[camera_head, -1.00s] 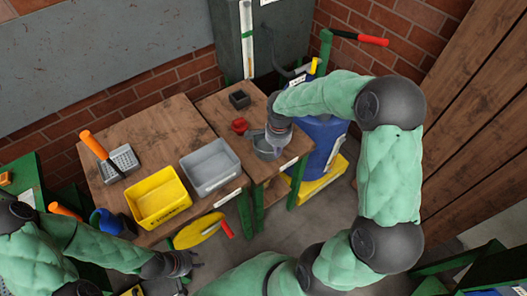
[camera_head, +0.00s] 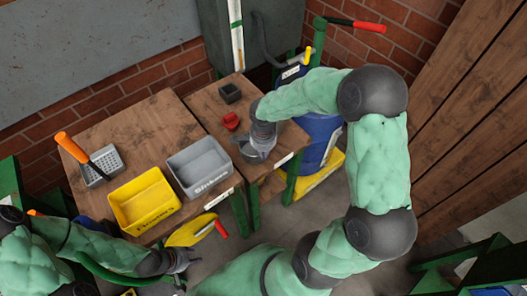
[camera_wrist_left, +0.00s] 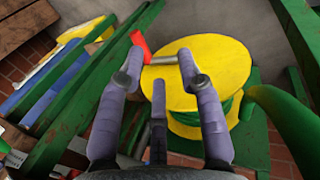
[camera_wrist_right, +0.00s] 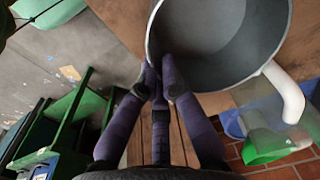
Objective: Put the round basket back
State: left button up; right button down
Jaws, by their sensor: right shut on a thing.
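The round basket (camera_head: 247,149) is a grey, open-topped round container near the front of the right-hand wooden table. My right gripper (camera_head: 258,155) is shut on its rim. In the right wrist view the round basket (camera_wrist_right: 225,45) fills the top, its wall between the fingertips (camera_wrist_right: 163,75). I cannot tell whether its base touches the table. My left gripper (camera_head: 192,260) is low in front of the tables and empty. In the left wrist view its fingers (camera_wrist_left: 155,65) are apart, with a yellow reel (camera_wrist_left: 215,65) beyond them.
A red object (camera_head: 231,121) and a dark square box (camera_head: 231,93) stand behind the basket. A yellow bin (camera_head: 122,219) and grey bin (camera_head: 185,185) sit on the left table, near a metal grater (camera_head: 92,177). A blue barrel (camera_head: 318,135) stands right of the right-hand table.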

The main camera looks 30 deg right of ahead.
jog(key=shift+f, duration=0.2)
jog(key=c, duration=1.4)
grip_release()
jog(key=shift+r, duration=0.1)
jog(key=shift+r, duration=0.15)
jog(key=r+p, duration=0.1)
jog(key=r, duration=0.2)
jog(key=r+p, duration=0.1)
jog(key=r, duration=0.3)
jog(key=shift+s+a+r+p, duration=0.1)
jog(key=shift+s+r+p, duration=0.15)
jog(key=shift+p, duration=0.1)
